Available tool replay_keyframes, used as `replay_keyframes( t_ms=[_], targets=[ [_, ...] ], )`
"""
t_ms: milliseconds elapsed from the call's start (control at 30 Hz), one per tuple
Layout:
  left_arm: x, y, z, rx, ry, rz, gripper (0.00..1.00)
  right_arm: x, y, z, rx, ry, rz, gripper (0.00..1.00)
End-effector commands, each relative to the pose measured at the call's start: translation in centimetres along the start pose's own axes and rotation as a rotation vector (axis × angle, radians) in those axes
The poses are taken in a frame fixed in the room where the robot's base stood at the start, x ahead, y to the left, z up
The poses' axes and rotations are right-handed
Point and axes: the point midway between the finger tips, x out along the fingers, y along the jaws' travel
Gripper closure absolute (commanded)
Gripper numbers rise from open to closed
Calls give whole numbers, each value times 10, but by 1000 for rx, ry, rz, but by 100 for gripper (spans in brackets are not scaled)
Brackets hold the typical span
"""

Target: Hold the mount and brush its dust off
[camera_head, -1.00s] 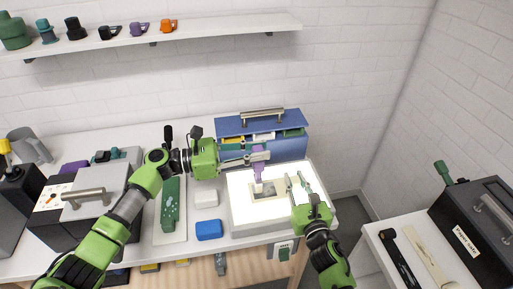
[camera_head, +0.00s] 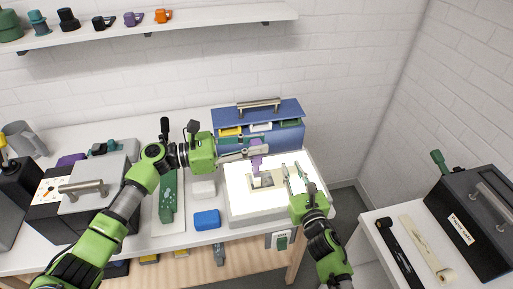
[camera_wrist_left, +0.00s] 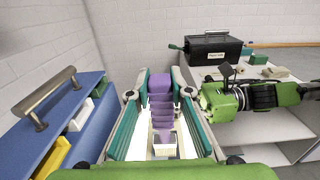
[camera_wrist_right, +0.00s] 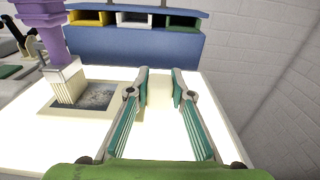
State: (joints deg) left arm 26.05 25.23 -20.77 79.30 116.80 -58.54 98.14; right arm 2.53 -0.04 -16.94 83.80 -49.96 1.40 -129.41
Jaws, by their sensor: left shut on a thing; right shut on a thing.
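A purple brush (camera_head: 256,160) with pale bristles stands upright over the mount. My left gripper (camera_head: 262,149) is shut on its upper part, also seen in the left wrist view (camera_wrist_left: 162,88). The mount (camera_wrist_right: 45,97), a beige frame around a dark, mottled picture, lies on the bright light table (camera_head: 236,213). In the right wrist view the bristles (camera_wrist_right: 65,82) are at its left part; I cannot tell whether they touch. My right gripper (camera_wrist_right: 158,72) is at the mount's right, with a pale piece between its fingers, seemingly the mount's edge, washed out by the light.
A blue box (camera_head: 290,135) with coloured compartments stands behind the light table. A side table (camera_head: 385,222) with a dark case (camera_head: 478,230) is at the right.

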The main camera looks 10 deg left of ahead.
Motion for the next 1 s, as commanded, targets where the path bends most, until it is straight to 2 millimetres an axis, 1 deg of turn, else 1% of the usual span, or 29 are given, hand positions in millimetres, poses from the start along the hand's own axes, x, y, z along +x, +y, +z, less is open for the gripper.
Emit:
replay_keyframes(
  t_ms=[100,233,567,667,1000],
  targets=[
    [0,12,0,1,0,3,100,0,0,1,1,-2,1,100],
    [0,20,0,2,1,3,100,0,0,1,0,-2,1,100],
    [0,22,-1,2,2,2,100,0,0,1,0,-2,1,100],
    [0,19,-1,1,2,2,100,0,0,1,0,-2,1,100],
    [0,-11,-2,-2,2,-1,100,0,0,1,0,-1,1,100]
  ],
)
